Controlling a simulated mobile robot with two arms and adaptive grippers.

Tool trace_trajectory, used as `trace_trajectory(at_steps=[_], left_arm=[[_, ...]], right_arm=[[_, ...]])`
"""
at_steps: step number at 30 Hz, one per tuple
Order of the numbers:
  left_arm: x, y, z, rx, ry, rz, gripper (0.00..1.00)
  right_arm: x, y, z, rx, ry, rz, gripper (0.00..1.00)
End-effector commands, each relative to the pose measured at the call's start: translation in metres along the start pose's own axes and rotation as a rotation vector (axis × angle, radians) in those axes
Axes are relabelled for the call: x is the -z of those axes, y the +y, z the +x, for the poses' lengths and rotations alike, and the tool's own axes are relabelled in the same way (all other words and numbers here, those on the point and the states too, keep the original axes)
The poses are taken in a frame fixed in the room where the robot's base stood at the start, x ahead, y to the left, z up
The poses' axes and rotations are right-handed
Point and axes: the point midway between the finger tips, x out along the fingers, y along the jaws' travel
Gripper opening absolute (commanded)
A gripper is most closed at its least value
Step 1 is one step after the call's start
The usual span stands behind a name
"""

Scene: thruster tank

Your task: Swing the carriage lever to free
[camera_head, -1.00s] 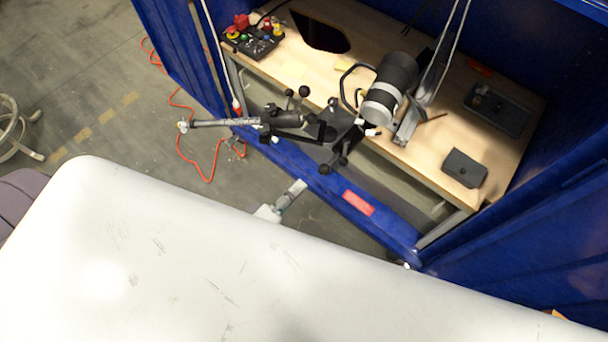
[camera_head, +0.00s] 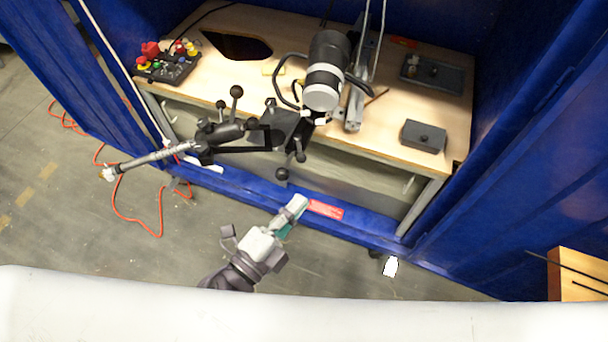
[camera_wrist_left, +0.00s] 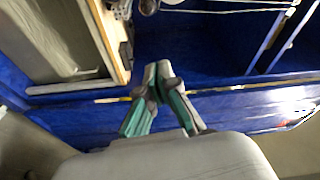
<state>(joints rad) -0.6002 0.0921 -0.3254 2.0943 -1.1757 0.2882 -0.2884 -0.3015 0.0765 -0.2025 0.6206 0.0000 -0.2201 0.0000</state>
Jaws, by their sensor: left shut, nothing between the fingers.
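A black clamp assembly with several ball-ended levers (camera_head: 236,91) stands at the front edge of the workbench (camera_head: 240,45); one black knob (camera_head: 282,174) hangs low at its front. I cannot tell which of these is the carriage lever. A black and white cylinder (camera_head: 325,75) is mounted beside a metal rail (camera_head: 355,107) just behind the assembly. My left gripper (camera_head: 298,204) is in front of the bench, below and apart from the low knob. Its fingers are shut and empty, and they meet at the tips in the left wrist view (camera_wrist_left: 158,70). My right gripper is not in view.
Blue tank walls (camera_head: 520,150) enclose the bench, with a blue front beam carrying a red label (camera_head: 326,209). A grey rod (camera_head: 150,160) juts left from the assembly. An orange cable (camera_head: 140,222) lies on the floor.

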Motion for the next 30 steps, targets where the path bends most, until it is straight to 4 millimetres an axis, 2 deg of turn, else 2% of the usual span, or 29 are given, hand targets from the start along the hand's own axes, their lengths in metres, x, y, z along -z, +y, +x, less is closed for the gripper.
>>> trace_trajectory(at_steps=[4, 7, 18, 24, 30], left_arm=[[-0.001, -0.002, 0.009, -0.001, -0.004, 0.042, 0.0], [0.0, -0.003, 0.024, 0.0, -0.002, 0.04, 0.0], [0.0, -0.003, 0.102, 0.0, -0.001, 0.036, 0.0], [-0.028, 0.0, 0.091, -0.004, -0.003, 0.036, 0.0], [-0.038, -0.001, 0.087, -0.003, -0.002, 0.034, 0.0]], right_arm=[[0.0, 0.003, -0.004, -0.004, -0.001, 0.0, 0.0], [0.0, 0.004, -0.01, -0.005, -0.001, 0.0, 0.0], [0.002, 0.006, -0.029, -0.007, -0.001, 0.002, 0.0], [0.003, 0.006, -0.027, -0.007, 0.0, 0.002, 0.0], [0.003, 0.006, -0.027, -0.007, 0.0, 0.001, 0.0]])
